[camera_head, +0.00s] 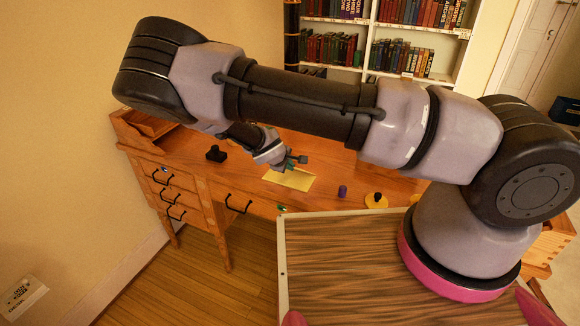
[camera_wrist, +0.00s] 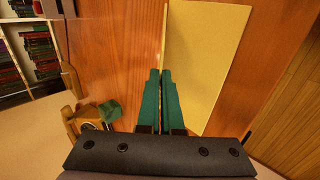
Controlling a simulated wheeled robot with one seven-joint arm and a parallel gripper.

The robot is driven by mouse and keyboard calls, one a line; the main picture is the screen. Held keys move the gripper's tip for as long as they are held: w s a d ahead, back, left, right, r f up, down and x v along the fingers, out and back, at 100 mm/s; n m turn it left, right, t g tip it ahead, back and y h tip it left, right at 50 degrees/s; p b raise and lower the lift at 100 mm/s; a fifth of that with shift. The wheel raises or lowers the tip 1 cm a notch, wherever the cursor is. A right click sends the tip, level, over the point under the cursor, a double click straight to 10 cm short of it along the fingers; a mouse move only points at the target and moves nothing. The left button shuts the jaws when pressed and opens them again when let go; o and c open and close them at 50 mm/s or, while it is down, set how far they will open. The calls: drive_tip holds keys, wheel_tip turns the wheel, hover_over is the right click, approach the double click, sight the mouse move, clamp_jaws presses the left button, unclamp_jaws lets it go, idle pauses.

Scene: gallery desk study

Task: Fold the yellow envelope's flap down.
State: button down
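The yellow envelope (camera_head: 289,180) lies on the wooden desk, below and in front of my gripper (camera_head: 291,163). In the wrist view the envelope (camera_wrist: 205,60) fills the upper middle right. A thin pale strip runs along its left long edge; I cannot tell whether this is the raised flap seen edge-on. My gripper (camera_wrist: 161,72) has two green fingers side by side with almost no gap, so it looks shut, with nothing visible between them. Its tips appear by the strip's lower end. Whether they touch the envelope I cannot tell.
On the desk (camera_head: 238,182) stand a black stamp-like object (camera_head: 215,154) to the left, a purple cylinder (camera_head: 342,191) and a yellow disc with a black knob (camera_head: 376,201) to the right. A small green item (camera_head: 282,208) is at the front edge. Bookshelves (camera_head: 375,40) stand behind.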

idle(0.3)
drive_tip(key=shift+s+a+f+t+h, duration=0.15)
drive_tip(key=shift+s+f+t+h, duration=0.2)
drive_tip(key=shift+t, duration=0.35)
drive_tip(key=shift+s+a+f+t+h, duration=0.15)
drive_tip(key=shift+f+t+h, duration=0.15)
drive_tip(key=shift+t, duration=0.3)
drive_tip(key=shift+s+f+t+h, duration=0.1)
drive_tip(key=shift+f+t+h, duration=0.1)
drive_tip(key=shift+t+h, duration=0.3)
drive_tip(key=c, duration=1.1)
unclamp_jaws()
